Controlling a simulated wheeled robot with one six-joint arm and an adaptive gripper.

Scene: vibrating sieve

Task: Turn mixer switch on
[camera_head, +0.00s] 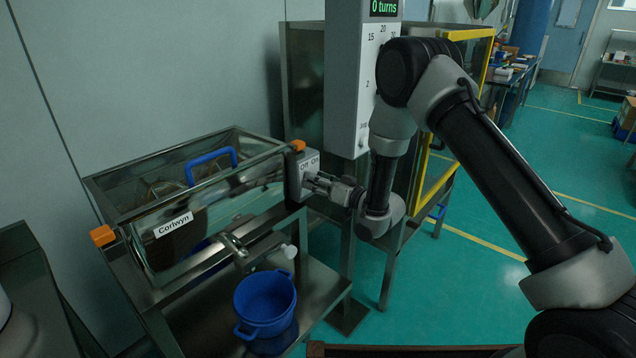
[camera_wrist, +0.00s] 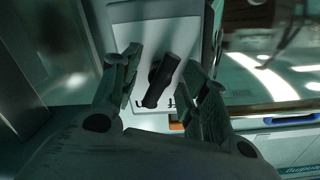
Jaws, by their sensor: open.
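The mixer switch is a dark knob (camera_wrist: 162,80) on a pale switch panel, seen between my gripper's fingers in the wrist view. My gripper (camera_head: 314,180) is open in front of the panel in the head view. In the wrist view its two fingers (camera_wrist: 165,85) stand on either side of the knob. I cannot tell whether either finger touches it. The knob is mostly hidden in the head view.
A blue pot (camera_head: 264,300) stands on the lower shelf below the tank's tap (camera_head: 240,248). A blue handle (camera_head: 211,160) rises from the tank. A grey column with a "0 turns" display (camera_head: 384,8) and a yellow-framed cabinet (camera_head: 440,165) stand behind my arm. Green floor is open at right.

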